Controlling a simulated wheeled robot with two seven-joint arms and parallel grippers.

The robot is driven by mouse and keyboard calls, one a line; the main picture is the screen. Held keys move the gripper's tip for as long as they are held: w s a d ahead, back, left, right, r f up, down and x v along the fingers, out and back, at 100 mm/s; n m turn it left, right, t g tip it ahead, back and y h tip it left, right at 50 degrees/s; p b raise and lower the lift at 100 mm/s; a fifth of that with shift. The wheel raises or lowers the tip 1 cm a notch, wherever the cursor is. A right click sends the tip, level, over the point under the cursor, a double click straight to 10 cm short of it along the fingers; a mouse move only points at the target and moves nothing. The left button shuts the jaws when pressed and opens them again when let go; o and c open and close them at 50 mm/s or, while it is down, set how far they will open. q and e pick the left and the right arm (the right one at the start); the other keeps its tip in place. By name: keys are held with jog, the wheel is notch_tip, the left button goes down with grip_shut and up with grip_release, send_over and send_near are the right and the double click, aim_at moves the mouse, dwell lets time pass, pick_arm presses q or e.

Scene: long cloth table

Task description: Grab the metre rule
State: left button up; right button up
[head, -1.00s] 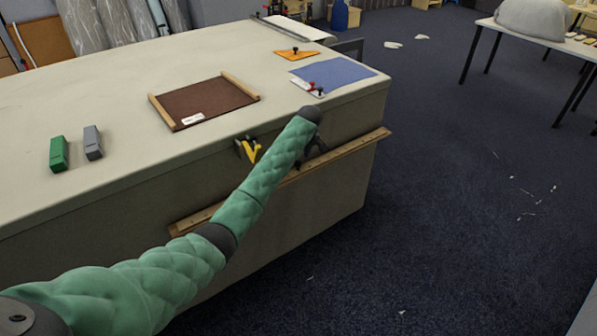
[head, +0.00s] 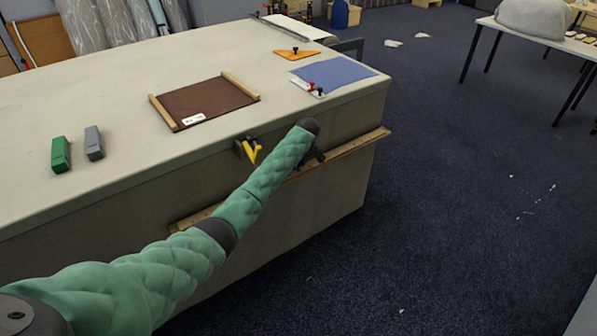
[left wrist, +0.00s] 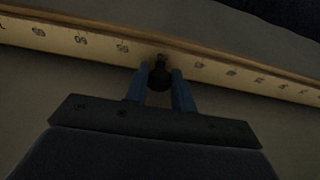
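The metre rule (head: 349,149) is a long, pale wooden strip with printed numbers, lying along the front side of the cloth-covered table, below its top edge. In the left wrist view the rule (left wrist: 225,74) crosses the picture at a slight tilt. A dark round knob (left wrist: 159,76) stands out at its middle. My left gripper (head: 314,156) is at the rule, right of its middle in the head view. Its two blue fingers (left wrist: 160,78) stand apart, one each side of the knob; whether they press on it is unclear. My right gripper is not in view.
On the table (head: 120,95) lie a brown board (head: 205,102), a blue sheet (head: 335,71), an orange triangle (head: 296,53), and a green block (head: 60,154) beside a grey block (head: 93,143). A yellow-handled tool (head: 250,151) hangs on the table's front. Floor at right is mostly open.

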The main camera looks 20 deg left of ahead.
pick_arm(q)
grip_shut()
